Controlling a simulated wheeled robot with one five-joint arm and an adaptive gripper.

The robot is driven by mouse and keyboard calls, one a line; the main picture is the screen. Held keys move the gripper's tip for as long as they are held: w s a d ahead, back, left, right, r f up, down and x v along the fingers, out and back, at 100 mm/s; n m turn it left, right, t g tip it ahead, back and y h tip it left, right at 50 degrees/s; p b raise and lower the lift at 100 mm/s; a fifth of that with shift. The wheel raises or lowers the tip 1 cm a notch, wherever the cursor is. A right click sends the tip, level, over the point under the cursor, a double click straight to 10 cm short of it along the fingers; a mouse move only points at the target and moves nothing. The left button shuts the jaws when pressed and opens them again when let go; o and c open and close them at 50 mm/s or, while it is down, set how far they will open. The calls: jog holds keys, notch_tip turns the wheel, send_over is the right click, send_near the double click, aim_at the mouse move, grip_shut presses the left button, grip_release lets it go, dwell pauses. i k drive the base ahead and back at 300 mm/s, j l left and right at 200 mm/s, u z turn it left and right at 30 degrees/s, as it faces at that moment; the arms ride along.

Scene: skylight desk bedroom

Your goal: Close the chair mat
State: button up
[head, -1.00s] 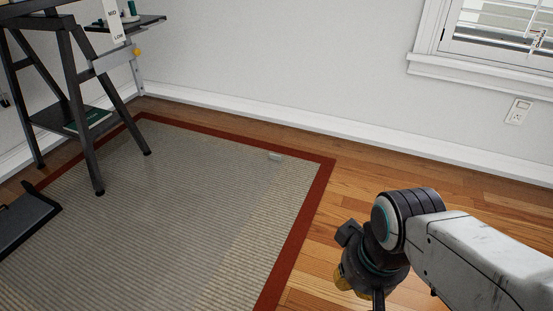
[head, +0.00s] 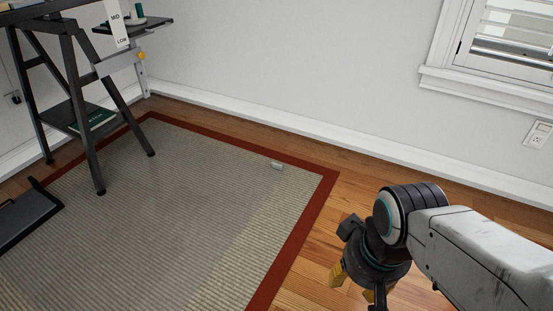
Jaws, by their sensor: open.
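A grey ribbed mat (head: 215,175) with a dark red border lies flat on the wooden floor. A smoother, slightly darker area, perhaps a clear chair mat, covers part of it, but its edges are hard to make out. A small grey block or handle (head: 276,165) sits on the mat near its far right corner. My gripper (head: 355,284) is open and empty, with yellow fingertips pointing down. It is right of the mat's red border in the picture, nearer to me than the small grey block and apart from it.
A dark trestle desk (head: 85,100) stands over the mat's far left corner. A black low object (head: 28,212) lies at the left edge. A white wall with a baseboard (head: 340,145) bounds the back. Bare wooden floor (head: 420,170) lies to the right.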

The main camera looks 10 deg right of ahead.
aim_at(276, 166)
jog(key=i+l+u, duration=0.25)
jog(key=i+l, duration=0.3)
jog(key=i+l+u, duration=0.2)
jog(key=i+l, duration=0.3)
jog(key=l, duration=0.2)
jog(key=i+j+u, duration=0.1)
jog(key=i+u, duration=0.35)
jog(key=i, duration=0.95)
jog(key=i+j+u, duration=0.15)
jog(key=i, duration=0.35)
jog(key=i+j+u, duration=0.2)
jog(key=i, duration=0.3)
